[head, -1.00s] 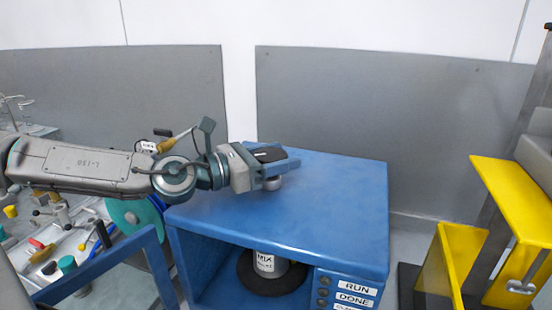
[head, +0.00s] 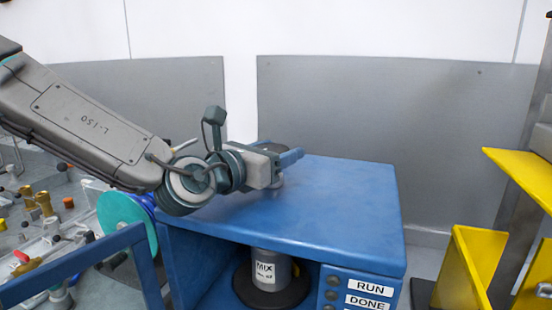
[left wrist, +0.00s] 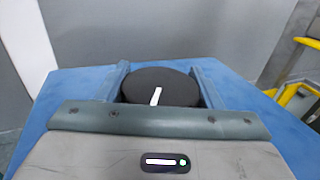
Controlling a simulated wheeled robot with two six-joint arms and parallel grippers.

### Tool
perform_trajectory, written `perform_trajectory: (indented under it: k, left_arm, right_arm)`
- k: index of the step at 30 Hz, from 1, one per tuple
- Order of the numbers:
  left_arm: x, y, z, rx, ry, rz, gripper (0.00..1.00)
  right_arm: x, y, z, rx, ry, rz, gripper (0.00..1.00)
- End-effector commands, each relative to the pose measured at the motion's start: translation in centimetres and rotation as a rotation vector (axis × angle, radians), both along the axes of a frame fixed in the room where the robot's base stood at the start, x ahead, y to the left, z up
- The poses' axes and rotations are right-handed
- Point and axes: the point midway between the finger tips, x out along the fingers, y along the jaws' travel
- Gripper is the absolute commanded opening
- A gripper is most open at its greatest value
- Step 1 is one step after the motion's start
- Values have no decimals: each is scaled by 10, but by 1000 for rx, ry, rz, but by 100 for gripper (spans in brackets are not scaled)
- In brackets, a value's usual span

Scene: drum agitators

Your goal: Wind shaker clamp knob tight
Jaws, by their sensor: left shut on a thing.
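The clamp knob (left wrist: 178,88) is round and black with a white pointer line. It sits between the two blue fingers of my left gripper (left wrist: 160,80) in the left wrist view, and the line points nearly straight away from the wrist, tilted slightly. In the head view the left gripper (head: 284,158) is shut on the knob, which is mostly hidden there, above the top of the blue shaker cabinet (head: 330,205). A grey can (head: 268,272) labelled MIX stands inside the open front on a dark round plate (head: 270,292). My right gripper is not in view.
A panel with RUN and DONE labels (head: 368,288) is at the cabinet's lower right. A yellow frame (head: 480,265) stands to the right. At the left are a bench with several fittings (head: 40,215) and a blue rail (head: 75,262).

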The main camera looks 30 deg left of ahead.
Motion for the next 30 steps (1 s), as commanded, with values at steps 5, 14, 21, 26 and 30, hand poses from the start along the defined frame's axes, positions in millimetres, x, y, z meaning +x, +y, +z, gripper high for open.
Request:
perform_trajectory:
  k: [5,14,21,26,30]
  left_arm:
    - [0,0,0,1,-3,11,37]
    - [0,0,0,1,-2,11,37]
    - [0,0,0,1,-1,11,81]
    - [0,0,0,1,-1,11,81]
    - [1,1,-1,0,-2,10,81]
  right_arm:
    - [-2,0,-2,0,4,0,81]
    - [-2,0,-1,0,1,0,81]
    - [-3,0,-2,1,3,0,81]
    - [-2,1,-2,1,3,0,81]
    - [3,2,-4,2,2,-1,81]
